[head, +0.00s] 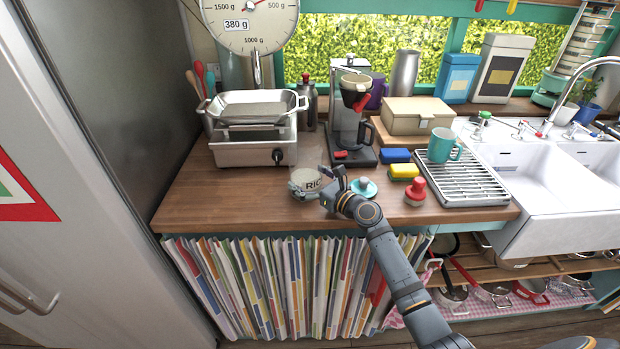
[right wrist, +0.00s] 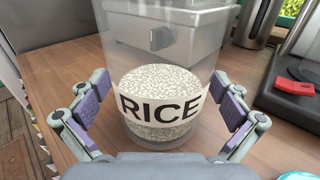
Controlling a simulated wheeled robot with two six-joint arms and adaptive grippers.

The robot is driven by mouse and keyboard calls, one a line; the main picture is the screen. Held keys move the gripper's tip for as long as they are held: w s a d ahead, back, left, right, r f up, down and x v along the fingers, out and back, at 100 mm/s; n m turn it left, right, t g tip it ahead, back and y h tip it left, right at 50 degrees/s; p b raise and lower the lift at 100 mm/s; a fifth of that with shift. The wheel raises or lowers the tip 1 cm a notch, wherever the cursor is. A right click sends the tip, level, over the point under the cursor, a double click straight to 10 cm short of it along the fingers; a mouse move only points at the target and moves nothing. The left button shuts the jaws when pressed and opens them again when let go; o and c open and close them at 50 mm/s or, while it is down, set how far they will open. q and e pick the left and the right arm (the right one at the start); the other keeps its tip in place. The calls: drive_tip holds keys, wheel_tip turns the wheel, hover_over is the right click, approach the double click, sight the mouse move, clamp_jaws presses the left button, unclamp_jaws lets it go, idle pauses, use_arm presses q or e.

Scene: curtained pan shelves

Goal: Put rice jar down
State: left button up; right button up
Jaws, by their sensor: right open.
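The rice jar (right wrist: 160,104) is clear glass with a white RICE label and pale grains inside. In the right wrist view it stands upright on the wooden counter (right wrist: 62,148). My right gripper (right wrist: 164,110) is open, with one finger on each side of the jar and a gap visible between each finger and the glass. In the head view the jar (head: 311,184) is near the front of the counter, partly hidden by my right gripper (head: 318,189). My left gripper does not show.
A steel scale (head: 255,150) stands behind the jar to the left, and a coffee machine (head: 350,125) behind to the right. A teal lid (head: 364,188) and a red-topped item (head: 416,191) lie to the right. The counter left of the jar is clear.

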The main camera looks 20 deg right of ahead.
drive_tip(key=v, duration=1.2)
drive_tip(key=shift+r, duration=0.1)
clamp_jaws()
idle(0.4)
idle(1.0)
